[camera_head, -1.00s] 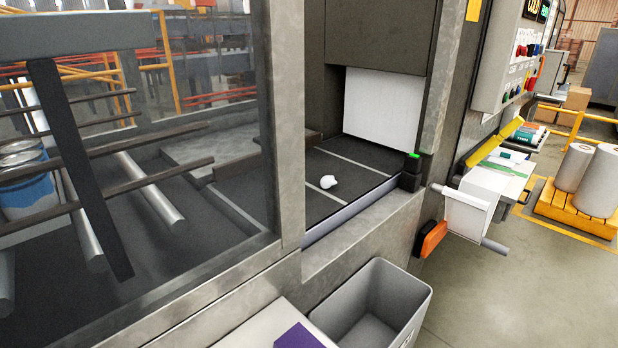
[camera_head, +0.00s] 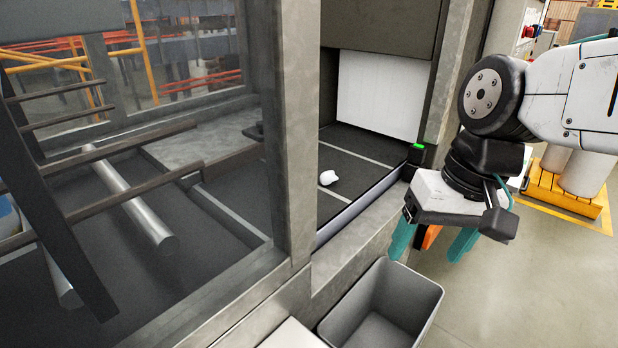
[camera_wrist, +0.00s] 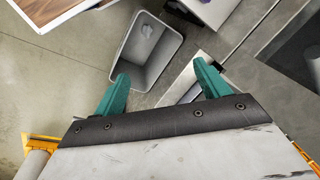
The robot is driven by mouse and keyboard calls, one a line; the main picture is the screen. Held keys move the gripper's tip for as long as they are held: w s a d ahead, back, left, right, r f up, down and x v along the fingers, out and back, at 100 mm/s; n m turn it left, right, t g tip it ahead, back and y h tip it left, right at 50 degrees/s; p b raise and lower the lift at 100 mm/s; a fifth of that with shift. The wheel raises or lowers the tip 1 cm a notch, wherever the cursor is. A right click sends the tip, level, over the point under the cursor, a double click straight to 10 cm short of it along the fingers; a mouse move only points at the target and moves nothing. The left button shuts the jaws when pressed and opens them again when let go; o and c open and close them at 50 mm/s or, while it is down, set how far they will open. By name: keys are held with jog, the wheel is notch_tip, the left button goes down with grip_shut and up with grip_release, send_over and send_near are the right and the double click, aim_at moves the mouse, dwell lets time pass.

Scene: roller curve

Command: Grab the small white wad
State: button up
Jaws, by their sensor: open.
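The wad cannot be made out in the wrist view.
A metal post (camera_head: 298,140) and glass panel border the bay on the left. A grey pillar (camera_head: 465,75) with a green-lit black box (camera_head: 417,150) borders it on the right.

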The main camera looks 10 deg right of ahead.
aim_at(337, 177)
jog(key=w+a+f+m+t+y, duration=0.1)
jog(key=w+a+m+y, duration=0.2)
jog(key=w, duration=0.4)
jog(key=w+a+m+y, duration=0.1)
jog(key=w+m+y, duration=0.1)
jog(key=w+m, duration=0.3)
jog(key=w+a+f+m+t+y, duration=0.1)
jog(key=w+a+m+y, duration=0.15)
jog(key=w, duration=0.55)
jog(key=w+d+f+m+t, duration=0.2)
jog(key=w+d+f+m, duration=0.1)
jog(key=w+f+m, duration=0.1)
jog(key=w+d+f+m+t, duration=0.3)
jog(key=w+m, duration=0.3)
jog(key=w, duration=0.3)
jog(key=w+d+f+m+t, duration=0.2)
jog(key=w+d+f+m, duration=0.2)
jog(key=w, duration=0.3)
jog(key=shift+w+f+m+h, duration=0.25)
jog(key=shift+f+m, duration=0.15)
jog(key=shift+m, duration=0.45)
jog(key=x, duration=0.2)
jog(key=shift+w+f, duration=0.25)
jog(key=shift+w, duration=0.05)
jog(key=shift+t, duration=0.3)
jog(key=x, duration=0.5)
jog(key=shift+w+d+f, duration=0.1)
jog(key=shift+d+f, duration=0.05)
jog(key=shift+f, duration=0.15)
jog(key=c, duration=1)
